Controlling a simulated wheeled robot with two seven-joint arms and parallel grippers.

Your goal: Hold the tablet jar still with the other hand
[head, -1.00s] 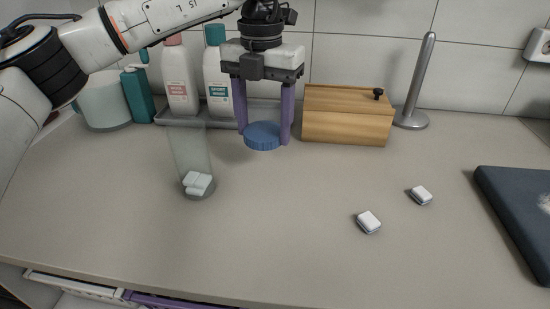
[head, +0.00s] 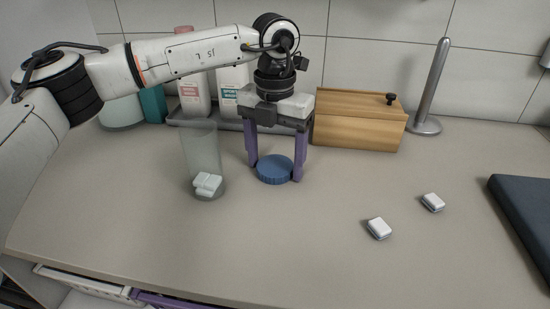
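The clear tablet jar (head: 201,150) stands upright and open on the counter, left of centre. Several white tablets (head: 207,184) lie at its bottom. Two loose white tablets, a nearer one (head: 379,228) and a farther one (head: 433,202), lie on the counter to the right. My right gripper is not in view.
A wooden box (head: 358,120) with a black knob and a metal upright holder (head: 432,90) stand at the back. Two bottles, a pink-capped one (head: 194,95) and another (head: 231,90), stand behind my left arm. A dark board (head: 530,215) lies at right. The front counter is clear.

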